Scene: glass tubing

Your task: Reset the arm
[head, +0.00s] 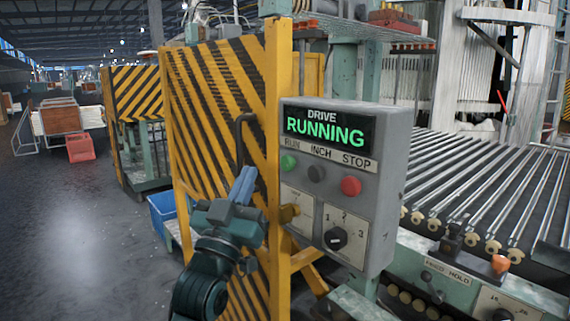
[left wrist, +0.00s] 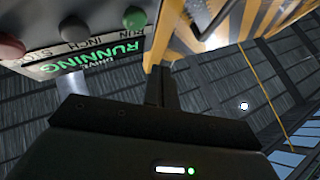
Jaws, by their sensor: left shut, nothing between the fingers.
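My left arm rises from the bottom of the head view, and its left gripper (head: 243,184) is shut and empty. Its blue fingers point up in front of the yellow-and-black striped guard, left of the grey control box (head: 386,185). In the left wrist view the shut dark fingers of this gripper (left wrist: 161,78) stand close to the box's corner and the striped panel. The box's display (head: 325,129) reads "DRIVE RUNNING". Below it are a green RUN button (head: 288,163), a dark INCH button (head: 316,173) and a red STOP button (head: 351,186). My right gripper is not in view.
The striped guard (head: 205,85) with its yellow post stands behind my left gripper. Glass tubes (head: 480,180) lie on a roller bed at right, beside a HOLD panel (head: 447,273). A blue bin (head: 160,212) sits left of the guard.

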